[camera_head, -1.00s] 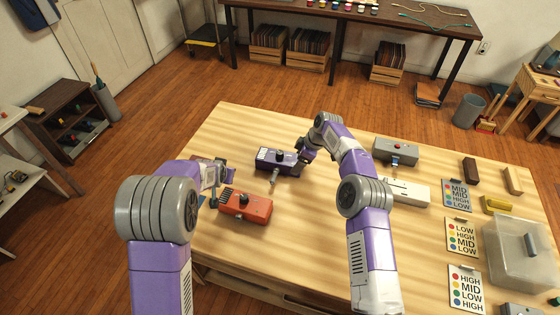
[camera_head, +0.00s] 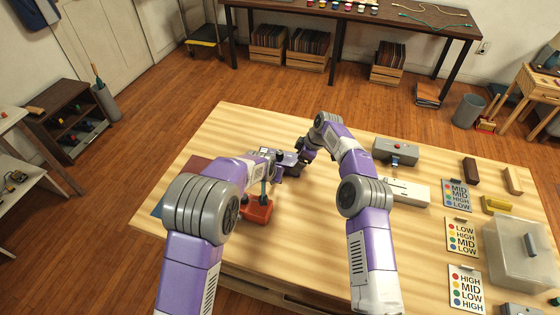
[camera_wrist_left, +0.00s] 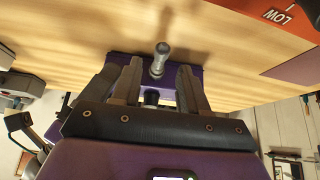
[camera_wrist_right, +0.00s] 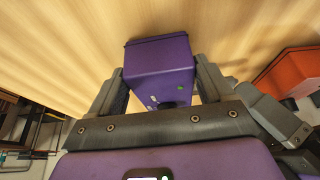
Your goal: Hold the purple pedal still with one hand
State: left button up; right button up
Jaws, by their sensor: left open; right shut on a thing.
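The purple pedal (camera_head: 290,160) stands near the table's middle, partly hidden by my grippers in the head view. My right gripper (camera_head: 304,158) is shut on its right end; the right wrist view shows the purple body (camera_wrist_right: 160,68) between the fingers. My left gripper (camera_head: 274,160) is at the pedal's other side. The left wrist view shows its fingers (camera_wrist_left: 157,82) apart, with the pedal (camera_wrist_left: 185,72) beneath and between them. A silver cylindrical part (camera_wrist_left: 159,58) sticks out from the pedal there. I cannot tell whether the left fingers touch it.
An orange pedal (camera_head: 257,210) stands in front, partly behind my left arm. A grey pedal (camera_head: 395,152) and a white one (camera_head: 405,191) are to the right. Label cards, blocks and a clear bin (camera_head: 515,255) fill the right end. The table's far left part is clear.

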aim_at(272, 184)
pick_arm(q)
jog(key=shift+x, duration=1.75)
grip_shut()
jog(key=shift+s, duration=0.1)
jog(key=shift+s+a, duration=0.2)
jog(key=shift+s, duration=0.4)
jog(key=shift+s+a, duration=0.25)
jog(key=shift+s, duration=0.35)
jog(key=shift+s, duration=0.1)
jog(key=shift+s+a, duration=0.2)
jog(key=shift+s, duration=0.25)
jog(key=shift+s, duration=0.1)
